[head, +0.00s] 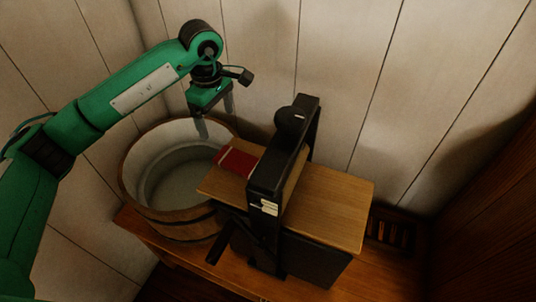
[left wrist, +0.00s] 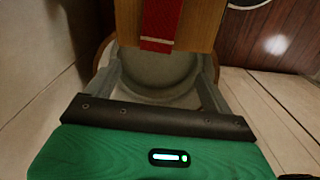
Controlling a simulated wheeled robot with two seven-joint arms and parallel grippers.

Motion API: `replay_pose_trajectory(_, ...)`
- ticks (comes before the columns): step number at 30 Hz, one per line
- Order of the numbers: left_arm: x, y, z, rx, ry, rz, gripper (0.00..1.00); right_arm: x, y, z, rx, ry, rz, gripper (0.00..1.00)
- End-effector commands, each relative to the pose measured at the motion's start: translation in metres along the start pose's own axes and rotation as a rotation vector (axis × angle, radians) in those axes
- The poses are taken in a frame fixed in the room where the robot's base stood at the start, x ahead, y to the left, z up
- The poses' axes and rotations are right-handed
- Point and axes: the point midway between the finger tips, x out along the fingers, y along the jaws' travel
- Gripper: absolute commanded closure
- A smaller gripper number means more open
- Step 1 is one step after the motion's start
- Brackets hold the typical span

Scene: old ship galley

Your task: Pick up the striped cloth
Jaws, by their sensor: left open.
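The striped cloth (head: 238,160) is red with a pale stripe near its end. It lies flat on the left part of a wooden board, against a dark upright frame that may hide part of it. It also shows at the top of the left wrist view (left wrist: 159,22), partly cut off by the picture edge. My left gripper (head: 217,125) is open and empty, pointing down above the tub's back rim, behind and left of the cloth and apart from it. In the left wrist view its two fingers (left wrist: 160,72) stand wide apart, with the cloth's end beyond them. My right gripper is not in view.
A round wooden tub (head: 170,222) with a grey inside stands left of the board (head: 340,205). The tall dark frame (head: 285,150) with a round knob rises across the board, right of the cloth. Pale plank walls close in behind. A slatted grate (head: 390,230) is at right.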

Motion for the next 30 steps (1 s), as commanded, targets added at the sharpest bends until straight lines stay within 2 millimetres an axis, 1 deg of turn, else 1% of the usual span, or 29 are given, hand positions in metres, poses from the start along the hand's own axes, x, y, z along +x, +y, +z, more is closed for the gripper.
replay_pose_trajectory(1, -0.001, -0.001, -0.004, -0.004, 0.01, -0.004, 0.15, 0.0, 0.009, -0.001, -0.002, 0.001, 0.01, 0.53)
replay_pose_trajectory(3, 0.001, -0.001, -0.006, -0.005, 0.017, -0.008, 0.15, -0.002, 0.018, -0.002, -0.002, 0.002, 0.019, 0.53)
replay_pose_trajectory(5, 0.007, -0.001, -0.006, -0.005, 0.019, -0.01, 0.15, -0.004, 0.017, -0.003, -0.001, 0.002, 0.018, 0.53)
replay_pose_trajectory(8, 0.024, -0.002, -0.006, -0.004, 0.016, -0.011, 0.15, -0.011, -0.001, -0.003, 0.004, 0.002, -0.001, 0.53)
replay_pose_trajectory(9, 0.032, -0.002, -0.005, -0.004, 0.015, -0.013, 0.15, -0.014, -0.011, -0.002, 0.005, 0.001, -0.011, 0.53)
replay_pose_trajectory(12, 0.051, -0.002, -0.006, -0.005, 0.015, -0.012, 0.15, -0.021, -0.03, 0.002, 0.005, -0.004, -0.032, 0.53)
replay_pose_trajectory(14, 0.062, -0.002, -0.005, -0.004, 0.014, -0.011, 0.15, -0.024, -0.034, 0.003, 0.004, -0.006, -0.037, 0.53)
replay_pose_trajectory(16, 0.072, -0.001, -0.006, -0.004, 0.015, -0.01, 0.15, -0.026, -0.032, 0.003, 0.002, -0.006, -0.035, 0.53)
replay_pose_trajectory(18, 0.079, -0.001, -0.006, -0.004, 0.015, -0.008, 0.15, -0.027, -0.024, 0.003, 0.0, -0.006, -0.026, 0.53)
replay_pose_trajectory(21, 0.084, -0.001, -0.006, -0.004, 0.016, -0.008, 0.15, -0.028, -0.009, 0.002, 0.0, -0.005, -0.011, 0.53)
replay_pose_trajectory(24, 0.09, 0.001, -0.005, -0.004, 0.014, -0.008, 0.15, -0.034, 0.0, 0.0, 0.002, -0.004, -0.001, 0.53)
replay_pose_trajectory(26, 0.095, 0.002, -0.003, -0.003, 0.014, -0.009, 0.15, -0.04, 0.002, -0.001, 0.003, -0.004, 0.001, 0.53)
replay_pose_trajectory(30, 0.113, 0.006, -0.002, -0.004, 0.014, -0.011, 0.15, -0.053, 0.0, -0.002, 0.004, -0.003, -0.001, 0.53)
